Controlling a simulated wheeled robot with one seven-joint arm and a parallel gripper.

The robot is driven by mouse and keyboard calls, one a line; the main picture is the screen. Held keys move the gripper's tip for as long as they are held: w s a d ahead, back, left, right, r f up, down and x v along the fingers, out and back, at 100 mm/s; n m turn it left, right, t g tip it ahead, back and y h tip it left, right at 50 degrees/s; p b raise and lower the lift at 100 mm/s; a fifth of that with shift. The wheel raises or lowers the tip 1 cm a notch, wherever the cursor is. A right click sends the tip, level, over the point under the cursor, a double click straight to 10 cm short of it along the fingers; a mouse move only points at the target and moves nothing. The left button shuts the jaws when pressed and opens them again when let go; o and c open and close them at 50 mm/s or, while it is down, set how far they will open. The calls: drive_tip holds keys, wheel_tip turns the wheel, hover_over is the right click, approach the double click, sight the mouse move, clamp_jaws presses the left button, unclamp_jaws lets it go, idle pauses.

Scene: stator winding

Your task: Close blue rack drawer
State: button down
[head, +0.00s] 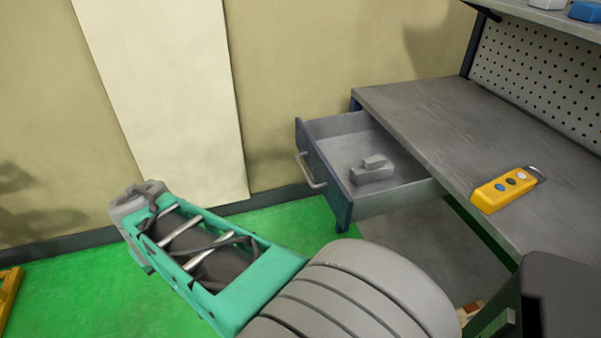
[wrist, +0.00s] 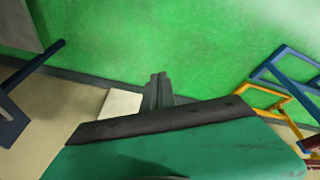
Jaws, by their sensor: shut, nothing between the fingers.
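The blue rack drawer (head: 322,178) is pulled out from under the grey workbench, its blue front and metal handle (head: 311,170) facing left. Grey block-like parts (head: 372,169) lie inside it. My gripper (head: 140,196) is at the end of my teal wrist, left of the drawer front and apart from it. In the wrist view my gripper (wrist: 159,88) is shut and empty, over green floor and the wall base. A dark blue piece (wrist: 12,122) with a bar shows at the left edge there; I cannot tell for sure whether it is the drawer.
The workbench top (head: 440,115) carries a yellow remote with buttons (head: 505,189) and has a perforated back panel (head: 545,75). A pale panel (head: 165,90) stands against the wall. Green floor (head: 300,220) is clear before the drawer. Yellow (wrist: 270,105) and blue (wrist: 290,70) frames stand at right in the wrist view.

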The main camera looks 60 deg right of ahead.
drive_tip(key=s+d+r+m+g+h+p, duration=0.1)
drive_tip(key=s+d+r+m+h+p, duration=0.1)
drive_tip(key=d, duration=0.8)
drive_tip(key=s+d+r+m+h+p, duration=0.1)
drive_tip(key=s+d+r+m, duration=0.15)
drive_tip(key=d, duration=0.75)
drive_tip(key=s+d+r+m+g+h+p, duration=0.2)
drive_tip(key=s+d+m+g+h, duration=0.1)
drive_tip(key=s+d, duration=0.95)
drive_tip(key=x, duration=0.3)
drive_tip(key=w+x, duration=0.1)
drive_tip(key=x, duration=0.3)
drive_tip(key=b+x, duration=0.1)
drive_tip(key=x, duration=0.2)
drive_tip(key=shift+w+d, duration=0.35)
drive_tip(key=shift+d, duration=0.1)
drive_tip(key=shift+s+d, duration=0.1)
